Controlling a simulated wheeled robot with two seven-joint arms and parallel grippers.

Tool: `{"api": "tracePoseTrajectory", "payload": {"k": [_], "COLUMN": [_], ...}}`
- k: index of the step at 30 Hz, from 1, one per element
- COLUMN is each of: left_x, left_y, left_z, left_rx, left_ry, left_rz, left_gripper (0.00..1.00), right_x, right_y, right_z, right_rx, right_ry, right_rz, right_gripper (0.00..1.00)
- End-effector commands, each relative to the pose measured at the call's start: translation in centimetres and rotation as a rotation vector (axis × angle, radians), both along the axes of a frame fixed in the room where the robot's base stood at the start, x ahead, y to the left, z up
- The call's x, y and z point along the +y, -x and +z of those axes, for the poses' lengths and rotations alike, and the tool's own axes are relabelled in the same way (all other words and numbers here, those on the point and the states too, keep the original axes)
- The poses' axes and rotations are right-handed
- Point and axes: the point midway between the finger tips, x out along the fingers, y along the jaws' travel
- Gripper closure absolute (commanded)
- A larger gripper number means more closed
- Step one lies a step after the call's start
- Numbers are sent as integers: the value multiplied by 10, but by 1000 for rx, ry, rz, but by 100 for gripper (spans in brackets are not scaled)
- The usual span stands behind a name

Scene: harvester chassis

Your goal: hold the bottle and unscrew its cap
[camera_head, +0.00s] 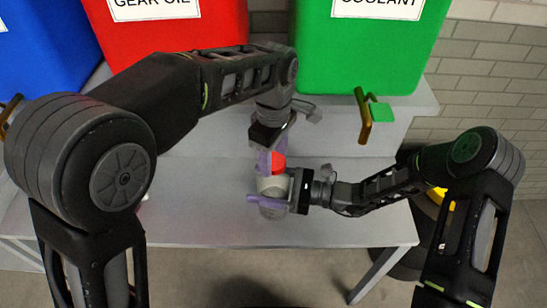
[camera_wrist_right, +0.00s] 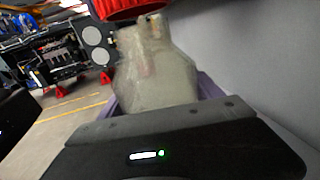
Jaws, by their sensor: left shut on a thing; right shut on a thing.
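The bottle (camera_head: 271,184) is pale and stands upright on the grey bench, with a red cap (camera_head: 279,161) on top. My right gripper (camera_head: 268,199) comes in from the right and is shut around the bottle's body. My left gripper (camera_head: 269,160) reaches down from above, with its fingers shut at the red cap and partly hiding it. In the right wrist view the grey-white bottle (camera_wrist_right: 155,65) shows large between my right fingers, with the ridged red cap (camera_wrist_right: 128,8) cut off at the top edge.
The grey bench (camera_head: 200,200) has free surface left of the bottle. Blue (camera_head: 45,50), red (camera_head: 225,30) and green (camera_head: 340,60) containers stand behind it. A brass tap (camera_head: 363,115) with a green handle juts forward below the green one.

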Motion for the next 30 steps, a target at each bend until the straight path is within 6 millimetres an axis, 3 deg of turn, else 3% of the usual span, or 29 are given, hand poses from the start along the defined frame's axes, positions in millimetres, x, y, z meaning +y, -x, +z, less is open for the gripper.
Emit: {"api": "tracePoseTrajectory", "payload": {"k": [11,21,29,30], "left_x": [0,0,0,0], "left_y": [0,0,0,0], "left_z": [2,37,41,41], "left_rx": [-1,-2,-1,-1], "left_ry": [1,0,0,0], "left_rz": [0,-2,-1,-1], "left_gripper": [100,100,100,100], "right_x": [0,0,0,0], "right_y": [0,0,0,0], "right_z": [0,0,0,0], "right_rx": [0,0,0,0], "right_ry": [0,0,0,0], "right_rz": [0,0,0,0], "right_gripper": [100,100,100,25]}}
